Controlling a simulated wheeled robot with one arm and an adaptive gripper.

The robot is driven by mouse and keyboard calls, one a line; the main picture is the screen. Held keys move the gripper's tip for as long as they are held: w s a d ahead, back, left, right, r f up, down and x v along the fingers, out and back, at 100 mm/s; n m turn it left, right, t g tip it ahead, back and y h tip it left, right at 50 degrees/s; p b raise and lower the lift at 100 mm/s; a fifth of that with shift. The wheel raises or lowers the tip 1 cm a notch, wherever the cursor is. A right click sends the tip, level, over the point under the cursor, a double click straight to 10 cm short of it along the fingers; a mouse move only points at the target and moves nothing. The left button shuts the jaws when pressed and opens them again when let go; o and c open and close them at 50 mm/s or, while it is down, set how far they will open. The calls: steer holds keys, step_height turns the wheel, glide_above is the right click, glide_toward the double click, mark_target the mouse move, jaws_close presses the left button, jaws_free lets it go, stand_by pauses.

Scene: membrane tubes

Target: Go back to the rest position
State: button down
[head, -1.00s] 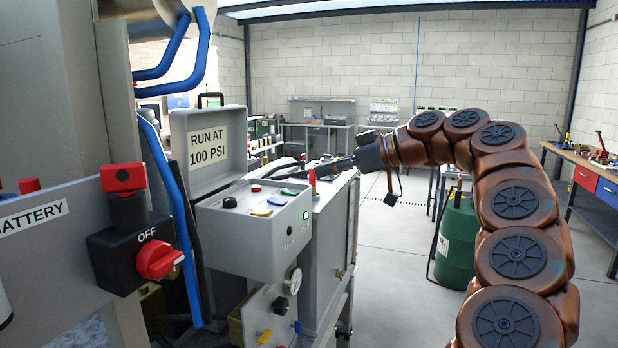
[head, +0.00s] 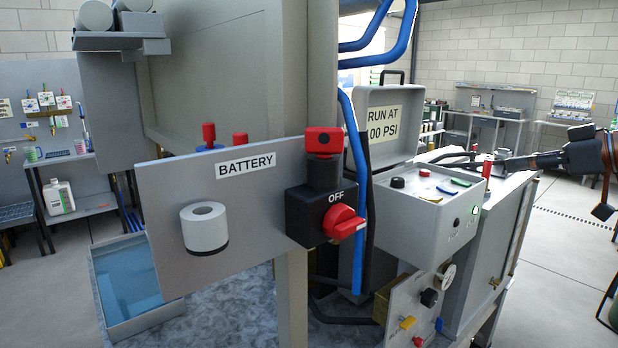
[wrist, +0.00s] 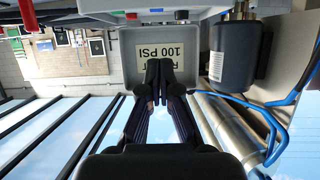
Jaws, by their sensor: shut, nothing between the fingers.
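My gripper (head: 506,163) is at the right side of the head view, pointing left above the grey machine cabinet, behind the control box (head: 408,243). In the wrist view, which is upside down, its dark fingers (wrist: 158,82) come together with nothing between them. The fingertips overlap the "RUN AT 100 PSI" lid (wrist: 130,56) there, and I cannot tell the distance. The same lid (head: 375,148) stands raised in the head view. Most of my arm is outside the head view.
The battery panel (head: 262,200) has a red rotary switch (head: 343,222) by the word OFF. Blue hoses (head: 357,180) run down beside the control box. A water-filled tray (head: 128,285) is at lower left. Clear floor (head: 565,250) shows at right.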

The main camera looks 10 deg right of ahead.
steer(key=s+a+f+g, duration=0.1)
steer(key=a+f+g, duration=0.2)
steer(key=a, duration=0.9)
steer(key=s+a+f+g, duration=0.1)
steer(key=a+f+g, duration=0.2)
steer(key=a, duration=0.8)
steer(key=s+a+f+g+h, duration=0.2)
steer(key=s+a+f+g, duration=0.1)
steer(key=s+a+f, duration=0.45)
steer(key=s+d+f+m+g+h, duration=0.2)
steer(key=s+f+m+g+h, duration=0.2)
steer(key=s+f, duration=1.4)
step_height(320, 180, down, 4)
steer(key=shift+s+d+r+m+g+h, duration=0.15)
steer(key=shift+d+m+g+h, duration=0.15)
steer(key=shift+m+h, duration=0.55)
steer(key=shift+m+y, duration=0.25)
steer(key=shift+m, duration=0.1)
